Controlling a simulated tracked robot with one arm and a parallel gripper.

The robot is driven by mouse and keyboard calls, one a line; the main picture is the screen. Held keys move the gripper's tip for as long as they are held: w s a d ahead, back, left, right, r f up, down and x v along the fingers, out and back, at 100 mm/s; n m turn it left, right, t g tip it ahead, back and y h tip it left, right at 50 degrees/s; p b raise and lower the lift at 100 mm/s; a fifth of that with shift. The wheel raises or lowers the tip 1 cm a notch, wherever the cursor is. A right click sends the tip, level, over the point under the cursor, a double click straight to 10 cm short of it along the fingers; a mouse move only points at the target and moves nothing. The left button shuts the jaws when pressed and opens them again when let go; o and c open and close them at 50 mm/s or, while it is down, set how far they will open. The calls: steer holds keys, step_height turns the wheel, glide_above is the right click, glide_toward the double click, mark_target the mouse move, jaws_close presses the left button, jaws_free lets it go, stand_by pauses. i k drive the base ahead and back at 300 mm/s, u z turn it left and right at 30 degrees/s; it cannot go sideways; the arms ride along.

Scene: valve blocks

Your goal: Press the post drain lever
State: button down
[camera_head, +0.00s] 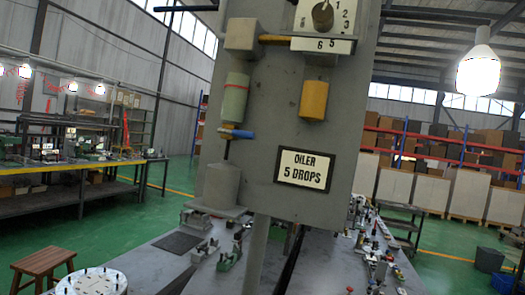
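A grey panel (262,150) on a post stands in the middle of the view, slightly tilted in the picture. On its left side is a green cylinder (235,97) with a red ring. Just under the cylinder sits a short blue lever (242,134) with an orange end, roughly level and pointing right; it looks like the drain lever. A thin dark stem runs down from there toward a grey cup-like block (222,186) on a small shelf. My gripper is not in view, so its distance from the lever does not show.
The panel also carries a yellow cylinder (313,100), a numbered dial (323,16) and an "OILER 5 DROPS" sign (304,169). Behind are grey worktables (325,262) with small parts, a wooden stool (42,264) and a hanging lamp (479,72). Green floor lies open at left.

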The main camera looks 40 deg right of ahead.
mark_target(247, 136)
steer(key=z, duration=0.25)
steer(key=i, duration=0.9)
steer(key=u, duration=0.1)
steer(key=k, duration=0.55)
steer(key=z, duration=0.1)
